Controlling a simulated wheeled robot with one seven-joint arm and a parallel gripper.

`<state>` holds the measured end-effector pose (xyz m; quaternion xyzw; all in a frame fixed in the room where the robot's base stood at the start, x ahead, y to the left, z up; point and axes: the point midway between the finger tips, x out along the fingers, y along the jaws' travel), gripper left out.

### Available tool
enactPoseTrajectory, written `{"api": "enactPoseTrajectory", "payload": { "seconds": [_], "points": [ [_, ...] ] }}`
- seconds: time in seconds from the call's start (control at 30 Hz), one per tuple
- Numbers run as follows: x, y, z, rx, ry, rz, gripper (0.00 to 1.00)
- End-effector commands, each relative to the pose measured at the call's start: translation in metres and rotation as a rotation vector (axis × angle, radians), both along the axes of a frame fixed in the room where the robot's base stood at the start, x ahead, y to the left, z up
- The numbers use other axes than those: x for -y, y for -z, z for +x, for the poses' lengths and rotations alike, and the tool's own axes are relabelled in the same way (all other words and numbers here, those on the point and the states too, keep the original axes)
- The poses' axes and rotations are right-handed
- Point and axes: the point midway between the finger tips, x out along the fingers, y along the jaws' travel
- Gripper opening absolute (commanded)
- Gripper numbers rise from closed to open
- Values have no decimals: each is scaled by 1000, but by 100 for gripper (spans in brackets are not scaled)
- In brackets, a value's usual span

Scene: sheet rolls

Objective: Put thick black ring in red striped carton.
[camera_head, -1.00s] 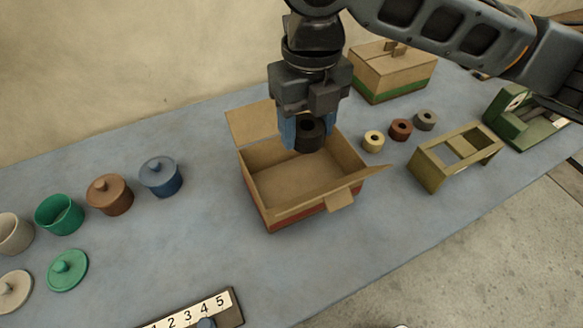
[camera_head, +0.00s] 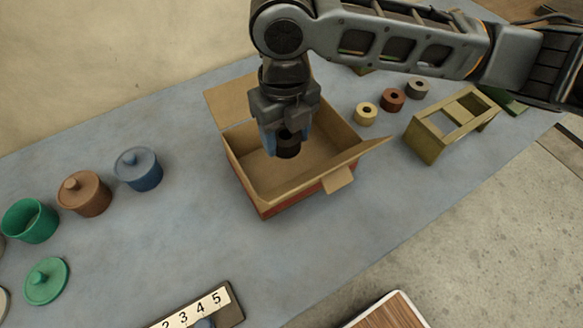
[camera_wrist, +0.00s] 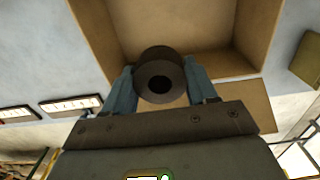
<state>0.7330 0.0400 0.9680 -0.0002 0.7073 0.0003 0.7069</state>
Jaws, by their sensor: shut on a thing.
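The thick black ring (camera_head: 288,147) is held between the blue-grey fingers of my gripper (camera_head: 286,143). The ring also shows in the wrist view (camera_wrist: 161,78), with its hole facing the camera and a finger on each side. The open carton (camera_head: 262,206) has a red stripe low on its outer wall and stands on the blue-grey table. My gripper points down over the carton's opening, with the ring at about rim level or just inside. I cannot tell the exact gap to the carton floor. In the wrist view the carton interior (camera_wrist: 190,25) lies behind the ring.
Yellow (camera_head: 366,113), red-brown (camera_head: 392,100) and grey (camera_head: 418,89) rings stand right of the carton, near an olive frame (camera_head: 450,124). Lidded blue (camera_head: 138,170) and brown (camera_head: 84,194) pots and an open green pot (camera_head: 30,220) stand left. A number strip (camera_head: 200,308) lies in front.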

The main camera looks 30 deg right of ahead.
Motion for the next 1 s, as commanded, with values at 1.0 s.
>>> {"api": "enactPoseTrajectory", "payload": {
  "seconds": [1.0],
  "points": [
    [0, 126, 0, 0, 1, 0, 25]
  ]
}}
